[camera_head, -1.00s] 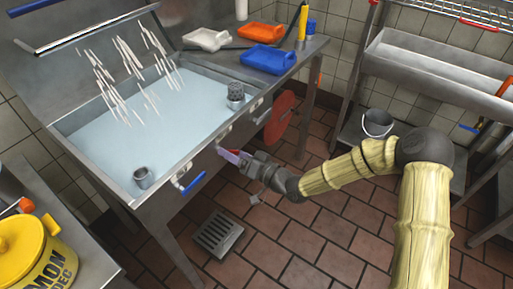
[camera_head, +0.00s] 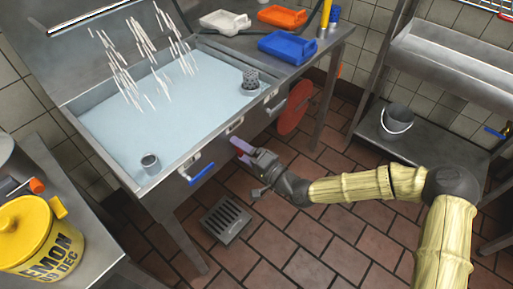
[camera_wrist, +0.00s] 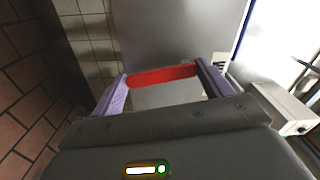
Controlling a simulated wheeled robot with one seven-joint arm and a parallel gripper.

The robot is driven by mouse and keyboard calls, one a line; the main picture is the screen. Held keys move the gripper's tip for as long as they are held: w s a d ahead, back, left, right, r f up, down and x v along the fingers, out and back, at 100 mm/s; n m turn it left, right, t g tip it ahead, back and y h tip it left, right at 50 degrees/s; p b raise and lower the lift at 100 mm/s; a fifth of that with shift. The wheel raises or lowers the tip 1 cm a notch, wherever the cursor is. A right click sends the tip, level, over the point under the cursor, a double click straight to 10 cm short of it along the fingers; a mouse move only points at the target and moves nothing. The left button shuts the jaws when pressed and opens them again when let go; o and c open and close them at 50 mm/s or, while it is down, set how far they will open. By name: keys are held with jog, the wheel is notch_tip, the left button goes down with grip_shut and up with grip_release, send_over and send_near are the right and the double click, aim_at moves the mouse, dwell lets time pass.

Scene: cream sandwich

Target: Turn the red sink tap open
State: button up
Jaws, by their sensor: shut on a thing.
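The red tap handle (camera_wrist: 165,76) spans the space between my gripper's two purple fingers (camera_wrist: 163,72) in the wrist view, with one finger at each end. My gripper is shut on it. In the head view my gripper (camera_head: 241,148) is at the front of the steel sink (camera_head: 170,168), right of the blue tap handle (camera_head: 202,174). There the red handle is mostly hidden by the fingers. White streaks like falling water (camera_head: 122,80) show above the pale blue water in the basin.
A red disc (camera_head: 295,108) stands under the sink's right side. A yellow pot (camera_head: 28,235) is on the left counter. A grey bucket (camera_head: 397,120) sits on the right shelf. Trays, one blue (camera_head: 288,47), lie beyond the basin. A floor drain (camera_head: 225,218) lies below; the tiles around it are clear.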

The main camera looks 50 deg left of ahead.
jog(key=shift+s+m, duration=0.3)
jog(key=shift+m, duration=0.7)
jog(key=o, duration=1.4)
jog(key=v, duration=1.7)
jog(key=shift+w+d+p, duration=0.1)
jog(key=shift+d+p, duration=0.1)
jog(key=shift+p, duration=0.1)
